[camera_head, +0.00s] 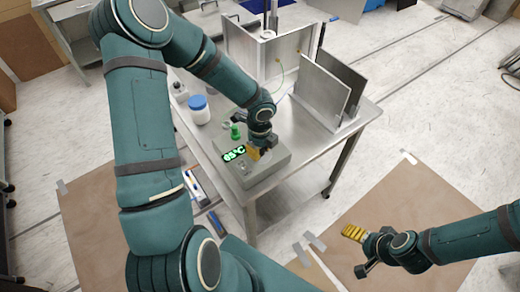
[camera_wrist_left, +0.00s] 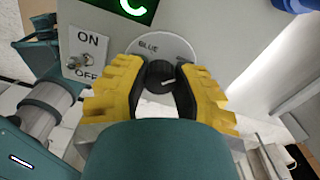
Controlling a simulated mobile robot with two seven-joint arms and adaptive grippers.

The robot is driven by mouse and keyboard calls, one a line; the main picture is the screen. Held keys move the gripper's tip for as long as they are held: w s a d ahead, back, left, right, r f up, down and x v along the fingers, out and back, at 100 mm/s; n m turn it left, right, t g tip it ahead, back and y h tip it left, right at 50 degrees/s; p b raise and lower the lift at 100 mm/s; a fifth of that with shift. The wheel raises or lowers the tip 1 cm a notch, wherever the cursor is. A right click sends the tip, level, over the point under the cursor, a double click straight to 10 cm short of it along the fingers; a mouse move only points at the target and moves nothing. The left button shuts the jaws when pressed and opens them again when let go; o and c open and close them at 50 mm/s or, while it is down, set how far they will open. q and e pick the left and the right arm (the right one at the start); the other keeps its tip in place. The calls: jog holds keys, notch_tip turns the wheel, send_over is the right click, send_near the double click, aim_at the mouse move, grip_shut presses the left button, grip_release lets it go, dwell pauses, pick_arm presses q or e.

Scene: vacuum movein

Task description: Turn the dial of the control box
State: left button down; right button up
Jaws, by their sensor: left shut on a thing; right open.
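The grey control box (camera_head: 270,172) stands on the near left part of the metal table. Its lit green display (camera_head: 233,154) faces up, with a digit and a C readable. In the left wrist view the dial has a black knob (camera_wrist_left: 160,76) on a white disc (camera_wrist_left: 178,47) marked "BLUE". My left gripper (camera_head: 256,151) has its yellow fingers on both sides of the knob, shut on it. It fills the lower part of the left wrist view (camera_wrist_left: 160,92). In the head view it hides the dial. My right gripper (camera_head: 358,252) is open and empty, above the brown floor covering.
An ON/OFF switch (camera_wrist_left: 85,58) sits left of the dial. A blue-lidded white jar (camera_head: 199,112) and a green object (camera_head: 235,132) stand near the box. Upright metal plates (camera_head: 322,88) stand at the table's right. Bare metal tabletop (camera_head: 305,135) lies right of the box.

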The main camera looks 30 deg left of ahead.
pick_arm(q)
jog(key=n+b, duration=0.2)
jog(key=n, duration=0.1)
jog(key=shift+f, duration=0.15)
jog(key=n+b, duration=0.2)
jog(key=n, duration=0.2)
jog(key=shift+b, duration=0.35)
jog(key=n+b, duration=0.3)
jog(key=n, duration=0.2)
jog(key=shift+s, duration=0.1)
jog(key=n+b, duration=0.2)
jog(key=n, duration=0.3)
jog(key=shift+b, duration=0.35)
pick_arm(e)
notch_tip(320, 180, down, 11)
jog(key=s, duration=0.1)
jog(key=shift+s+a+g, duration=0.3)
jog(key=shift+s, duration=0.1)
pick_arm(q)
jog(key=shift+s+n, duration=0.1)
jog(key=shift+n, duration=0.3)
pick_arm(e)
jog(key=shift+f, duration=0.15)
pick_arm(q)
jog(key=c, duration=0.7)
grip_release()
